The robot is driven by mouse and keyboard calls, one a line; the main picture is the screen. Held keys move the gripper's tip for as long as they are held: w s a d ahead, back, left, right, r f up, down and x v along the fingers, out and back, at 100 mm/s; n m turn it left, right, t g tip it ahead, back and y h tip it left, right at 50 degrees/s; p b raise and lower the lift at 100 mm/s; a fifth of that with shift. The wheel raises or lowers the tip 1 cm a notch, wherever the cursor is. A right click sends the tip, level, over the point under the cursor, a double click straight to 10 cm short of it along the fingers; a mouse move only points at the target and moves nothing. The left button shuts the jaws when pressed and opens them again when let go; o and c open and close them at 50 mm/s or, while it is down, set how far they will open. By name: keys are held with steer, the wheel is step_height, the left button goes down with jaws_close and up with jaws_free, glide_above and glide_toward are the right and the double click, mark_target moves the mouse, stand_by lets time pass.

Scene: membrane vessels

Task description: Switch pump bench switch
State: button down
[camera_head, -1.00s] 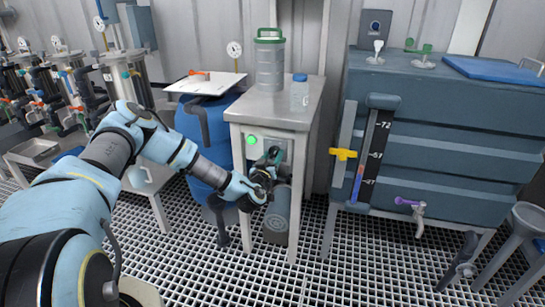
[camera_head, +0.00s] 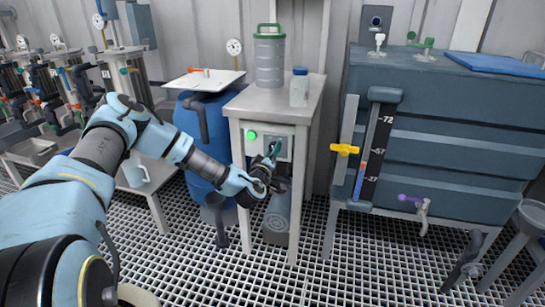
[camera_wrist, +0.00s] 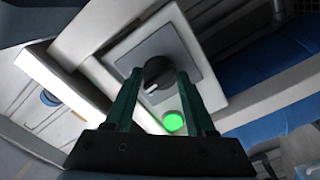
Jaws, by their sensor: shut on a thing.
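The pump bench switch is a round black knob with a pale pointer mark (camera_wrist: 157,70) on a grey plate, seen in the wrist view. A lit green lamp (camera_wrist: 173,121) sits beside it and also shows in the head view (camera_head: 251,135). My gripper (camera_wrist: 159,76) has its two green fingers on either side of the knob, shut on it. In the head view my gripper (camera_head: 274,150) is at the front panel of the pump bench (camera_head: 232,108) and covers the knob.
A green-lidded canister (camera_head: 269,60) and a blue-capped bottle (camera_head: 299,88) stand on the bench top. A blue barrel (camera_head: 190,120) is left of the bench. The grey tank (camera_head: 450,130) stands right, with a yellow valve handle (camera_head: 344,149).

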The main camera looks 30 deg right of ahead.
steer(key=n+b, duration=0.2)
steer(key=n, duration=0.2)
steer(key=shift+f+n, duration=0.1)
steer(key=shift+n, duration=0.3)
stand_by(0.4)
steer(key=shift+c, duration=1.1)
jaws_free()
steer(key=v, duration=1.1)
steer(key=shift+b, duration=0.3)
steer(key=shift+w, duration=0.1)
